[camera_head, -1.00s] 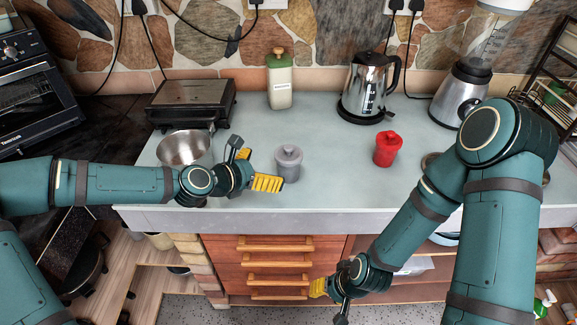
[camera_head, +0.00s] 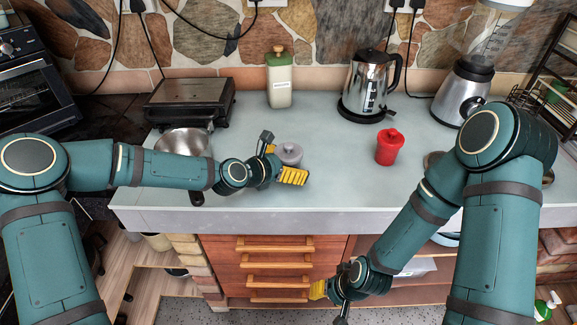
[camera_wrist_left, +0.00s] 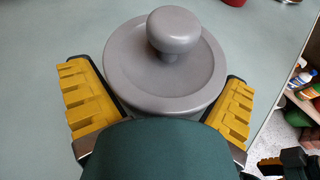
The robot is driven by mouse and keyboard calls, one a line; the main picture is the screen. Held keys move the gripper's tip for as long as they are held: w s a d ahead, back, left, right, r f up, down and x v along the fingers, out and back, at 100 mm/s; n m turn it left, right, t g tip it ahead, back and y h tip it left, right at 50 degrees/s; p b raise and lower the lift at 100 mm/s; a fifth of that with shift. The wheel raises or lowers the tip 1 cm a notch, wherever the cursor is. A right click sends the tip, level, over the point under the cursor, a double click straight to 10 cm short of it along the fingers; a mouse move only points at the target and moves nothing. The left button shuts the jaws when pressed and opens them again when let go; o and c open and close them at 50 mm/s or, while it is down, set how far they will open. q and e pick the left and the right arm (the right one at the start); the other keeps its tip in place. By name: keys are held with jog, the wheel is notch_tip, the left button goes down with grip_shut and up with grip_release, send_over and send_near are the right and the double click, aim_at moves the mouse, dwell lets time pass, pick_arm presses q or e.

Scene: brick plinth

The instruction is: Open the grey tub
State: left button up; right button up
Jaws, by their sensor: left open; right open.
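The grey tub (camera_head: 290,154) stands on the counter with its round knobbed lid on. It is partly hidden behind my left gripper in the head view. In the left wrist view the lid (camera_wrist_left: 190,75) and its knob (camera_wrist_left: 174,30) fill the upper middle. My left gripper (camera_head: 281,161) is open, with its yellow fingers (camera_wrist_left: 160,108) on either side of the tub's near part and the lid between them. I cannot tell whether the fingers touch it. My right gripper (camera_head: 328,300) is open and empty, low in front of the drawers.
A red lidded tub (camera_head: 389,147) stands to the right on the counter (camera_head: 335,185). A metal pan (camera_head: 183,142) is at left, partly behind my left arm. A green-white canister (camera_head: 279,82), a kettle (camera_head: 369,88) and a blender (camera_head: 462,95) stand at the back.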

aim_at(289, 144)
pick_arm(q)
jog(key=c, duration=1.3)
jog(key=shift+c, duration=0.2)
jog(key=shift+r, duration=0.2)
jog(key=shift+r+p, duration=1.05)
jog(key=shift+r, duration=3.7)
jog(key=shift+r, duration=0.1)
jog(key=o, duration=0.3)
jog(key=c, duration=0.3)
jog(key=shift+s, duration=0.1)
